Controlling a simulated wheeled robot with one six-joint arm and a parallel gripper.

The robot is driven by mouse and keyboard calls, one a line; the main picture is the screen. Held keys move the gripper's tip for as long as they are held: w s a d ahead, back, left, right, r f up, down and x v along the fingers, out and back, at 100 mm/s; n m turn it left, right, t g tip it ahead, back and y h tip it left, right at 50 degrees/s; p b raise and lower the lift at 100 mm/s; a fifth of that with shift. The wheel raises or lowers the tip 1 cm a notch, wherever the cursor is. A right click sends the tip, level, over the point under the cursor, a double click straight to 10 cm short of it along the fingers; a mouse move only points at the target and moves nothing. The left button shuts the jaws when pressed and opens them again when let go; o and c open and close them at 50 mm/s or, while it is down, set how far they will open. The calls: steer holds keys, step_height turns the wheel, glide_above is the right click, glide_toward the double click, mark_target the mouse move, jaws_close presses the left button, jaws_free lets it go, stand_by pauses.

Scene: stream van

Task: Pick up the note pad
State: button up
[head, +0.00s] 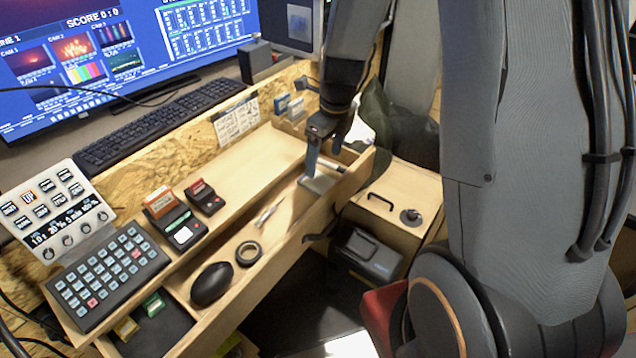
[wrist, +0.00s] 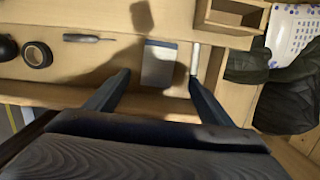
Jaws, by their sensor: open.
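The note pad (head: 318,184) lies flat in the long shallow wooden tray, near its right end. In the wrist view the note pad (wrist: 158,66) is a small pale grey rectangle with a blue band along its top edge. My gripper (head: 325,160) is above the pad, pointing down, and partly covers it in the head view. In the wrist view the open jaws (wrist: 160,78) have one finger on each side of the pad, with nothing between them. I cannot tell how far above the pad the fingertips are.
A pale stick-like item (wrist: 195,58) lies close to the right of the pad, near the right finger. A slim tool (wrist: 88,38), a tape roll (wrist: 37,54) and a black mouse (head: 211,284) lie to the left. The tray's wooden walls stand around the pad.

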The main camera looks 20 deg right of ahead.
mark_target(319, 181)
steer(key=shift+w+a+f, duration=0.15)
steer(key=shift+f, duration=1.15)
steer(key=shift+w+a+f, duration=0.15)
steer(key=shift+a+f, duration=0.05)
steer(key=shift+f, duration=1.05)
steer(key=shift+w+a+f, duration=0.15)
steer(key=shift+f, duration=1.15)
steer(key=shift+c, duration=0.4)
steer(key=c, duration=1.1)
